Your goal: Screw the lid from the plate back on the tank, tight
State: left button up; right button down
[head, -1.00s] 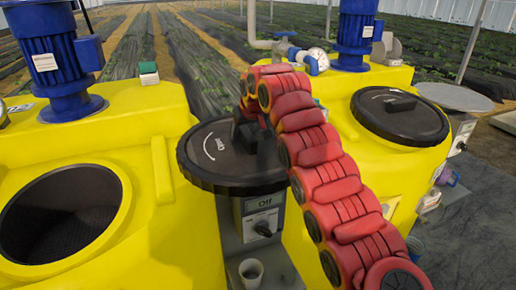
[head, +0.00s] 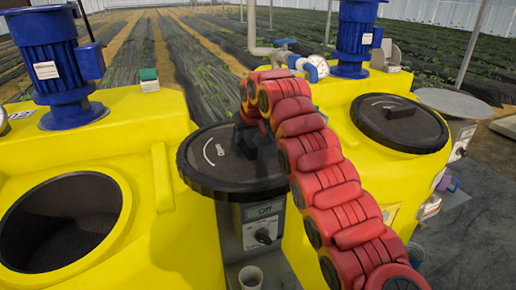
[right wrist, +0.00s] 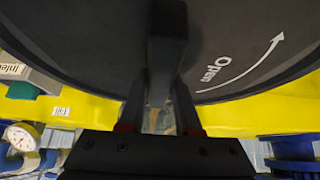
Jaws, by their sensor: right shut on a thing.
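A round black lid (head: 218,165) with a bar handle and an "Open" arrow is held up between the two yellow tanks. My right gripper (head: 248,132) is shut on its handle. In the right wrist view the jaws (right wrist: 160,95) close around the handle (right wrist: 166,45), with the lid's dark face beyond. The left tank (head: 150,115) has a round uncovered opening (head: 62,222). The lid is apart from this opening, to its right. A grey round plate (head: 455,101) at the right back is empty. My left gripper is not in view.
The right tank (head: 365,165) has its own black lid (head: 398,123) on. Blue motors (head: 60,65) stand behind both openings. A control box reading "Off" (head: 265,210) and a small cup (head: 251,276) are below the held lid.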

jog(key=shift+r+p, duration=1.55)
jog(key=shift+r, duration=0.8)
jog(key=shift+f, duration=0.15)
